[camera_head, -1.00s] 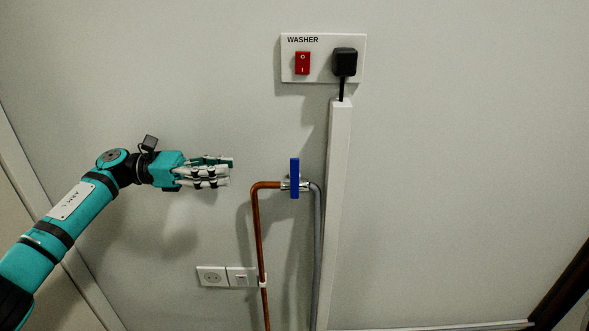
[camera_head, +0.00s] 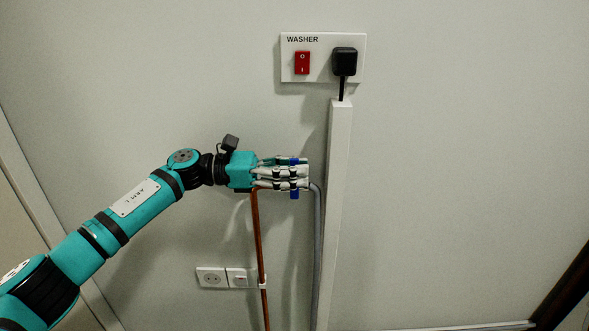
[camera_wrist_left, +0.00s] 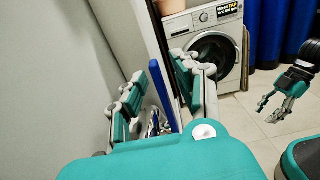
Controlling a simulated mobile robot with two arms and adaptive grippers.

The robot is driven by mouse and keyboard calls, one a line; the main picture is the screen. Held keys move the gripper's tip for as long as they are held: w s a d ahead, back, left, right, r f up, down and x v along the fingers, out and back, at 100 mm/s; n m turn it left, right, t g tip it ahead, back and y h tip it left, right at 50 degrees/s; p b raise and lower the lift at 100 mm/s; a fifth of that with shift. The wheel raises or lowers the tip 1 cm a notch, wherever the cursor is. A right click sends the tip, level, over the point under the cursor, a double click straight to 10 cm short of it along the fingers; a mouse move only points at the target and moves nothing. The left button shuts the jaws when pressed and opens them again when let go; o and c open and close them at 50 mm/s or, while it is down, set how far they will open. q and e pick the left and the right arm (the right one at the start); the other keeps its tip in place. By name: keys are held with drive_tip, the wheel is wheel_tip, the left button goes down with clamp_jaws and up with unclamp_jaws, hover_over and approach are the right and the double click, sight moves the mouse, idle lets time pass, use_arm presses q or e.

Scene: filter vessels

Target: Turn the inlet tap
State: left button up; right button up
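The inlet tap has a blue handle (camera_head: 295,195), upright and seen edge-on, at the bend of a copper pipe (camera_head: 258,235). My left gripper (camera_head: 303,173) is at the handle and covers its middle and the valve body; only the handle's top and lower end show. In the left wrist view the blue handle (camera_wrist_left: 160,88) stands between the left gripper's two fingers, which are spread apart on either side of it. Contact is hard to tell. My right gripper (camera_wrist_left: 278,104) shows at the right of the wrist view, open and empty, away from the tap.
A grey hose (camera_head: 318,240) and a white cable duct (camera_head: 338,200) run just right of the tap. Above are a red switch (camera_head: 302,63) and a black plug (camera_head: 344,62). Wall sockets (camera_head: 212,277) sit below left. A washing machine (camera_wrist_left: 210,45) stands beyond in the wrist view.

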use_arm(q)
drive_tip(key=shift+c, duration=0.4)
clamp_jaws()
drive_tip(key=shift+d+r+y+p, duration=0.2)
drive_tip(key=shift+d+y+p, duration=0.25)
drive_tip(key=shift+y+p, duration=0.45)
use_arm(e)
drive_tip(key=s+d+g+h+p, duration=0.1)
drive_tip(key=s+d+g+p, duration=0.1)
drive_tip(key=s+g, duration=0.35)
use_arm(q)
drive_tip(key=shift+d+f+y+p, duration=0.25)
drive_tip(key=shift+d+y+p, duration=0.25)
drive_tip(key=shift+y, duration=0.4)
drive_tip(key=shift+d+f+y+p, duration=0.25)
drive_tip(key=shift+d+y+p, duration=0.1)
drive_tip(key=shift+y+p, duration=0.45)
drive_tip(key=shift+d+f+y+p, duration=0.25)
drive_tip(key=shift+d+y+p, duration=0.2)
drive_tip(key=shift+y, duration=0.55)
use_arm(e)
wheel_tip(320, 180, down, 13)
drive_tip(key=shift+a+t, duration=0.15)
drive_tip(key=shift+t, duration=0.3)
drive_tip(key=shift+w, duration=0.1)
